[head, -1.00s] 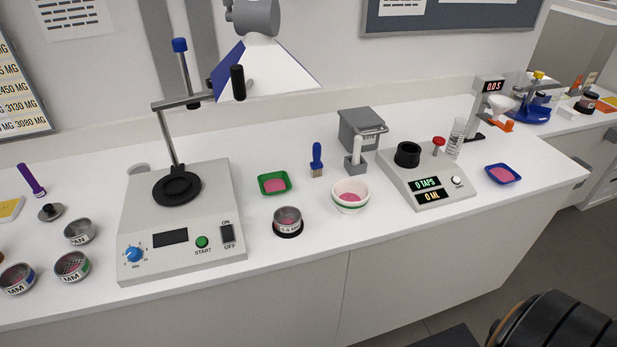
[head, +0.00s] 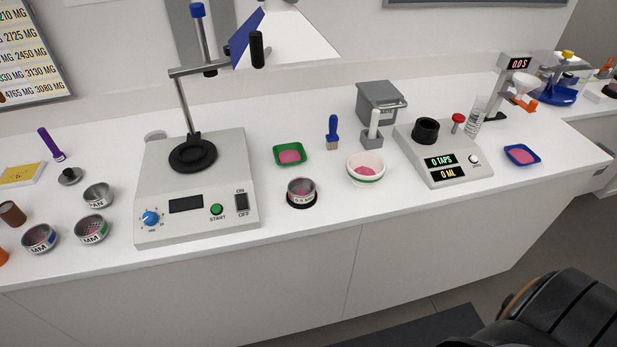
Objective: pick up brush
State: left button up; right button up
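The brush (head: 333,132) has a blue handle and pale bristles. It stands upright, bristles down, on the white bench between the green tray and the grey holder with a white pestle-like tool. Nothing touches it and it is fully visible. Neither of my grippers is in view. A dark, rounded part at the lower right seems to be part of my own body.
Left of the brush is a green tray (head: 291,155) with pink powder. In front are a sieve (head: 301,193) and a white bowl (head: 366,169). Right are the grey holder (head: 372,138), a grey bin (head: 381,101) and a tap machine (head: 444,152). A shaker base (head: 195,180) stands left.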

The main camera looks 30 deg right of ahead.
aim_at(332, 138)
jog(key=k+l+u, duration=0.15)
jog(key=l, duration=0.25)
jog(key=l+u, duration=0.15)
jog(key=l, duration=0.25)
jog(key=k+l+u, duration=0.15)
jog(key=l, duration=0.25)
jog(key=k+l+u, duration=0.15)
jog(key=l, duration=0.2)
